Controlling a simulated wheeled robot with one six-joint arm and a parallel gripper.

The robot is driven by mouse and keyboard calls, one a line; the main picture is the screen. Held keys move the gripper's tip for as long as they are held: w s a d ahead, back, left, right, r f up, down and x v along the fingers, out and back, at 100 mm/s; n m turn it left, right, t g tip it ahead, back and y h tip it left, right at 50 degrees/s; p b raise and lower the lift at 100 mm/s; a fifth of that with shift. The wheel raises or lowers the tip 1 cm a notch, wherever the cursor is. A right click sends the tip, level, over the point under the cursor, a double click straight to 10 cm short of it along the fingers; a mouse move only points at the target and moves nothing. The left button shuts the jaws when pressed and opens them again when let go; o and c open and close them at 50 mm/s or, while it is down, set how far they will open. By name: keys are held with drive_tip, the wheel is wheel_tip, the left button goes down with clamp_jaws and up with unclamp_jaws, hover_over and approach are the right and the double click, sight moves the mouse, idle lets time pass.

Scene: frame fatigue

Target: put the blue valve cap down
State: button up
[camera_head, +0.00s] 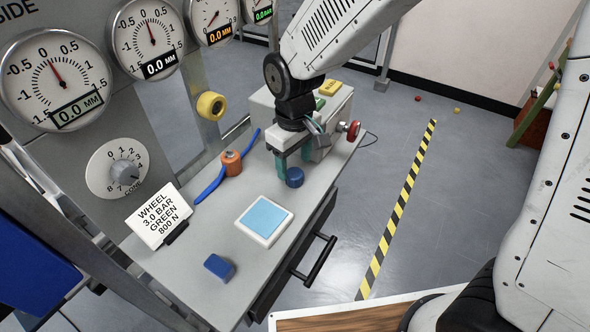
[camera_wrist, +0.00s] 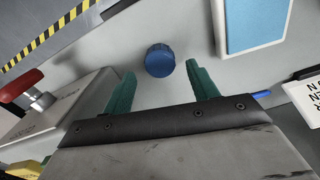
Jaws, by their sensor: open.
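The blue valve cap (camera_head: 295,177) is a small round knob standing on the grey bench near its right edge. It also shows in the wrist view (camera_wrist: 160,60), just beyond the fingertips and between their lines. My gripper (camera_head: 292,170) has green fingers and is open and empty. In the wrist view the two fingers (camera_wrist: 163,75) are spread apart on either side, with the cap clear of both. In the head view one finger is close behind the cap; whether they touch cannot be told there.
A white tray with a light blue pad (camera_head: 264,216) lies on the bench. Nearby are an orange knob (camera_head: 232,162) on a blue strap, a blue block (camera_head: 219,267), a sign card (camera_head: 158,214) and a control box with a red knob (camera_head: 353,130). Bare bench lies between tray and block.

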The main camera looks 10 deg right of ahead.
sight(296, 172)
wheel_tip(296, 172, up, 8)
drive_tip(key=shift+r, duration=0.15)
drive_tip(key=s+d+r+m, duration=0.2)
drive_tip(key=s+d+r, duration=0.2)
drive_tip(key=d, duration=0.2)
drive_tip(key=s+d+r+m, duration=0.2)
drive_tip(key=s+d+r, duration=0.1)
drive_tip(key=d, duration=0.3)
drive_tip(key=s+d+r+m+t, duration=0.1)
drive_tip(key=s+d+m, duration=0.3)
drive_tip(key=s+d, duration=0.5)
drive_tip(key=s, duration=0.4)
drive_tip(key=shift+w+r, duration=0.1)
